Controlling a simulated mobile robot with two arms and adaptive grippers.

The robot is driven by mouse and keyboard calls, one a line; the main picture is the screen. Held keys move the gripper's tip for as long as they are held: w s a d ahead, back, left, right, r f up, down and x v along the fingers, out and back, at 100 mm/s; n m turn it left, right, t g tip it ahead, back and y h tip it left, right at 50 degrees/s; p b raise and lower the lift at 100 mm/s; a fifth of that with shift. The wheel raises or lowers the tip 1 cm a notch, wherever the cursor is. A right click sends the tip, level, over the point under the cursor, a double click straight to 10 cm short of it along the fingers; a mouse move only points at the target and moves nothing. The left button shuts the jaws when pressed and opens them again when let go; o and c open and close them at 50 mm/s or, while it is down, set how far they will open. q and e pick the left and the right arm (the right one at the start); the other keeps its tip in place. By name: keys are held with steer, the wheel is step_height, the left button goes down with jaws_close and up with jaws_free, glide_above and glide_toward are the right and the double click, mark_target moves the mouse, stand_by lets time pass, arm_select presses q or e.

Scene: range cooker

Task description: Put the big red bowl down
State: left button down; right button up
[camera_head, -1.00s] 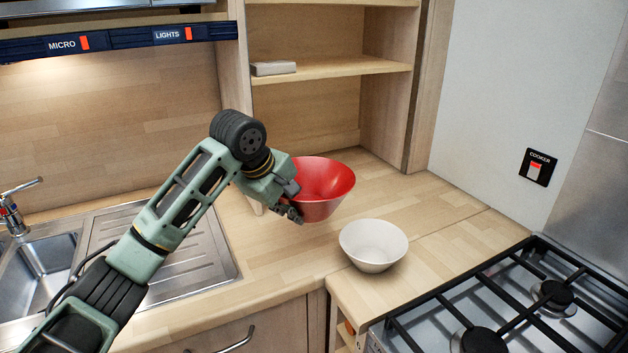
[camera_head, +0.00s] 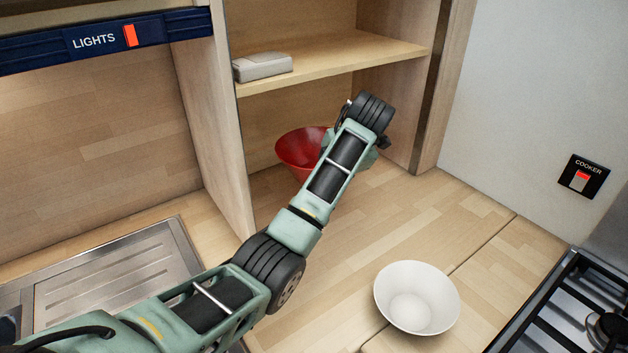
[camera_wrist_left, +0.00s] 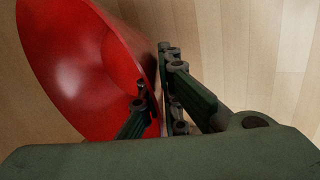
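The big red bowl (camera_head: 298,150) is at the lower opening of the wooden shelf unit, below the shelf, partly hidden behind my left arm. In the left wrist view the red bowl (camera_wrist_left: 75,65) is tilted in the picture and close to the camera. My left gripper (camera_wrist_left: 156,80) has one finger inside the bowl and one outside, shut on its rim. The head view hides this gripper behind my arm. I cannot tell whether the bowl touches the worktop. My right gripper is not in view.
A white bowl (camera_head: 417,298) stands on the worktop (camera_head: 375,225) near the gas hob (camera_head: 560,315). A small grey box (camera_head: 262,66) lies on the shelf (camera_head: 335,60). The sink drainer (camera_head: 115,275) is at left. The worktop between the shelf unit and white bowl is clear.

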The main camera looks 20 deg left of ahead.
arm_select(q)
steer(key=a+f+p, duration=0.1)
steer(key=a, duration=0.2)
steer(key=s+a+f+p, duration=0.1)
steer(key=a+f, duration=0.1)
steer(key=a, duration=0.1)
steer(key=a+f+p, duration=0.1)
steer(key=a+f, duration=0.1)
steer(key=a, duration=0.2)
steer(key=shift+s+a+f, duration=0.1)
steer(key=shift+s+f, duration=0.05)
steer(key=shift+f, duration=0.1)
steer(key=shift+a+f, duration=0.2)
steer(key=shift+a, duration=0.05)
steer(key=shift+a+f+p, duration=0.1)
steer(key=shift+f+p, duration=0.3)
steer(key=shift+f, duration=0.1)
step_height(320, 180, down, 3)
steer(key=shift+f+p, duration=0.1)
steer(key=shift+p, duration=0.35)
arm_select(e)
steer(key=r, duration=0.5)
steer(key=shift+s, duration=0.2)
arm_select(q)
steer(key=shift+f, duration=0.1)
